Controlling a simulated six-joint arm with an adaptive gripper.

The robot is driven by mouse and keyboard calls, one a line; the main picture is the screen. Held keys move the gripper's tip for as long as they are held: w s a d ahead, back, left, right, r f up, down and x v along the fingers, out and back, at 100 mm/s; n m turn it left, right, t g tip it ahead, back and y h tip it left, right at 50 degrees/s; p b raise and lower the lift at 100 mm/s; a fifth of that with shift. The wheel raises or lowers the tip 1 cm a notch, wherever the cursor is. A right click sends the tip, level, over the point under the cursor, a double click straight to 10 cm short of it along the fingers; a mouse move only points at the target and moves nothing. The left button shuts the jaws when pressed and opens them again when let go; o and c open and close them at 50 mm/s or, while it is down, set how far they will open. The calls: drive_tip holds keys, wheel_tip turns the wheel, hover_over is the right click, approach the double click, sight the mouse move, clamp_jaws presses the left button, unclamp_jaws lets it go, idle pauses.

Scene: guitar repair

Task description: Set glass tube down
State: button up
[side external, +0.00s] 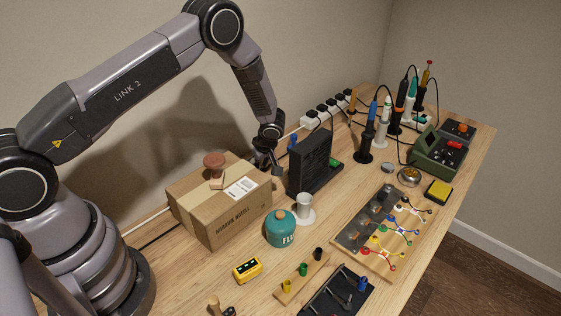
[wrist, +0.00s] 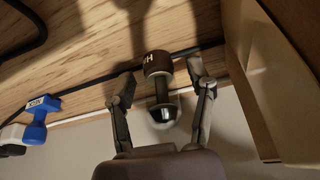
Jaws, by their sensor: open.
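The glass tube (wrist: 162,116) shows in the wrist view, with a brown lettered base (wrist: 158,64), a dark middle and a shiny rounded glass end. Its base appears to rest on the wooden table, with the glass end toward my gripper. My gripper (wrist: 163,86) is open, one finger on each side of the tube; both fingers look apart from it. In the side view my gripper (side external: 267,167) is low between the cardboard box and a black upright unit. I cannot make out the tube there.
The cardboard box (side external: 224,216) with a wooden-handled stamp on top stands close on the left. The black unit (side external: 311,163) stands close on the right. A blue item (wrist: 38,118) and a dark cable lie near the fingers. Several tools fill the table's right side.

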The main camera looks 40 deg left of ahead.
drive_tip(key=w+d+r+m+t+h, duration=0.1)
drive_tip(key=d+r+m+t, duration=0.15)
drive_tip(key=r, duration=0.85)
drive_tip(key=w+d+r+m+t+h, duration=0.1)
drive_tip(key=w+d+r+t, duration=0.15)
drive_tip(key=r, duration=0.75)
drive_tip(key=w+d+r+m+t+h, duration=0.1)
drive_tip(key=r+t, duration=0.2)
drive_tip(key=r, duration=0.8)
drive_tip(key=s+d+r+m+t+h, duration=0.2)
drive_tip(key=s+d+r+m+h, duration=0.25)
drive_tip(key=s+r, duration=0.4)
drive_tip(key=s+d+r+m+g+h, duration=0.1)
drive_tip(key=s+r+m, duration=0.4)
drive_tip(key=s, duration=0.5)
drive_tip(key=s+a+f+m+g+y, duration=0.1)
drive_tip(key=s+a+f+g+y, duration=0.1)
drive_tip(key=s, duration=0.7)
drive_tip(key=s+a+f+m+g+y, duration=0.1)
drive_tip(key=s+a+f+g+y, duration=0.1)
drive_tip(key=s, duration=0.8)
drive_tip(key=a+f, duration=0.1)
drive_tip(key=a, duration=0.1)
drive_tip(key=shift+a+m, duration=0.3)
drive_tip(key=shift+a, duration=0.1)
